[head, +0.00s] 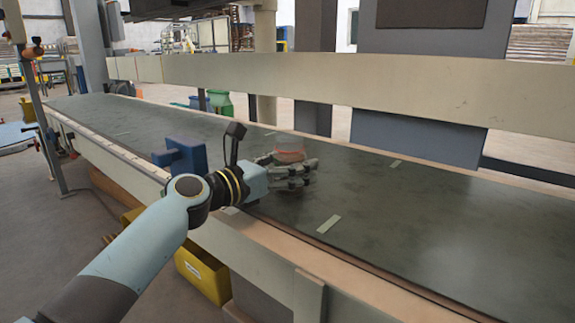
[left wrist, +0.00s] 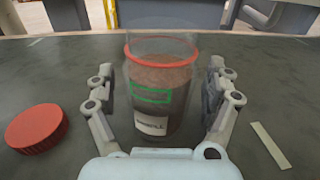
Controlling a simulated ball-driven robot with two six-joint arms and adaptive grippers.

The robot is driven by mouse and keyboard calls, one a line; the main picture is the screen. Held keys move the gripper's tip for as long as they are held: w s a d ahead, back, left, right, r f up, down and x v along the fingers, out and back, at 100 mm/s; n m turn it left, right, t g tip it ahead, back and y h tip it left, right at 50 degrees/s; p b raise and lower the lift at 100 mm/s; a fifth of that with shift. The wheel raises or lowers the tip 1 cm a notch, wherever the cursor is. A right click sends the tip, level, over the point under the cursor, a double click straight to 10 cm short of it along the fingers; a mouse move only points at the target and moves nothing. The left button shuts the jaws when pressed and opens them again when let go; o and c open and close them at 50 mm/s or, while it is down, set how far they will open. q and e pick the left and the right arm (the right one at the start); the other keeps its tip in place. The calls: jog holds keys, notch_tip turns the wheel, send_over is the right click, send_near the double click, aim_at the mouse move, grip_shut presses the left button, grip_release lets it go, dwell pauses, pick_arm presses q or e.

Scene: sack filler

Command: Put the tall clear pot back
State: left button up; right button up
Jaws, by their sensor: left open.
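The tall clear pot (left wrist: 160,92) stands upright on the dark belt, seen in the left wrist view. It has a red ring near its upper part, brown contents, a green-outlined mark and a white label. In the head view the pot (head: 289,147) shows beyond my left gripper, its lower part hidden by the fingers. My left gripper (head: 305,173) is open. In the left wrist view its fingers (left wrist: 159,100) stand on both sides of the pot, with a gap showing on each side. My right gripper is not in view.
A red round lid (left wrist: 37,127) lies on the belt left of the pot. A blue block-like object (head: 181,156) stands on the belt behind my left wrist. Pale tape strips (head: 329,223) mark the belt (head: 430,235). A yellow bin (head: 203,270) is below the near edge. The belt's right side is clear.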

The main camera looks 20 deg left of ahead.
pick_arm(q)
jog(key=shift+r, duration=0.1)
jog(key=shift+s+a+r, duration=0.1)
jog(key=shift+s, duration=0.05)
jog(key=p+v, duration=0.2)
jog(key=v, duration=0.3)
jog(key=shift+s+r, duration=0.1)
jog(key=shift+s, duration=0.05)
jog(key=v, duration=0.6)
jog(key=shift+s+a, duration=0.15)
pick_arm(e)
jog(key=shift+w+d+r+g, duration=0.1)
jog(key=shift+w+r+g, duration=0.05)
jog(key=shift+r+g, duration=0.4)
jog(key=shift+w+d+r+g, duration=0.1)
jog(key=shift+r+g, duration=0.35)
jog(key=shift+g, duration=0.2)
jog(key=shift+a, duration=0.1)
